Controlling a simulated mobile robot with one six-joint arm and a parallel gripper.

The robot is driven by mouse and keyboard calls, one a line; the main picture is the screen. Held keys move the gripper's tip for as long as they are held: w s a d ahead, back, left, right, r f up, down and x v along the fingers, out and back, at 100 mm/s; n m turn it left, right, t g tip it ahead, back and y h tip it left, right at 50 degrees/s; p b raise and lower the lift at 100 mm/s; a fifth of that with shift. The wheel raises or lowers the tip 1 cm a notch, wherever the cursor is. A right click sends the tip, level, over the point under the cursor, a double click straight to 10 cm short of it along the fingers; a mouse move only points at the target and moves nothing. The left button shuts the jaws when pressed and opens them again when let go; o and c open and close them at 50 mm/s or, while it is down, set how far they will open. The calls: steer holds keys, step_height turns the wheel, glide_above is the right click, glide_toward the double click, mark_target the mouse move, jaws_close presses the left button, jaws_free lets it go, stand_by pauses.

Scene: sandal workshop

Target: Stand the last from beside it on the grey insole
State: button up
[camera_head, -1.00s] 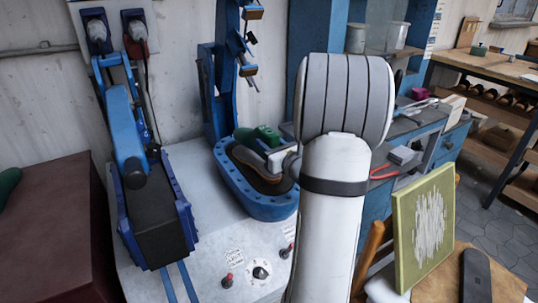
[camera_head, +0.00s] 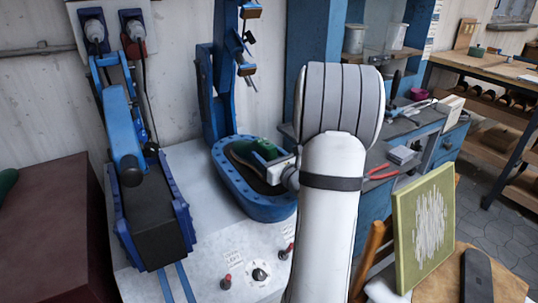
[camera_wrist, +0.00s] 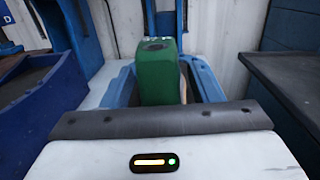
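A green last (camera_head: 266,146) is low inside the rim of the blue oval tray of a press. My gripper (camera_head: 262,157) reaches in from the right, with a finger against the last's near side; it appears shut on it. In the wrist view the last (camera_wrist: 158,72) stands in the middle, just beyond the gripper body, which hides the fingertips. A brown-edged sole shape (camera_head: 240,160) shows under the last; I cannot tell whether they touch. A dark grey sole-shaped piece (camera_head: 477,275) lies on a wooden surface at the lower right.
The blue tray rim (camera_head: 262,207) surrounds the last, and the blue press column (camera_head: 215,95) rises behind. A blue machine with a black block (camera_head: 152,225) stands left. A yellow-framed panel (camera_head: 424,225) stands right.

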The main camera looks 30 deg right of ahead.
steer(key=shift+o, duration=0.2)
steer(key=shift+r+p, duration=0.5)
steer(key=shift+p, duration=0.05)
steer(key=s, duration=1.2)
steer(key=shift+f+b, duration=0.3)
steer(key=shift+f, duration=0.1)
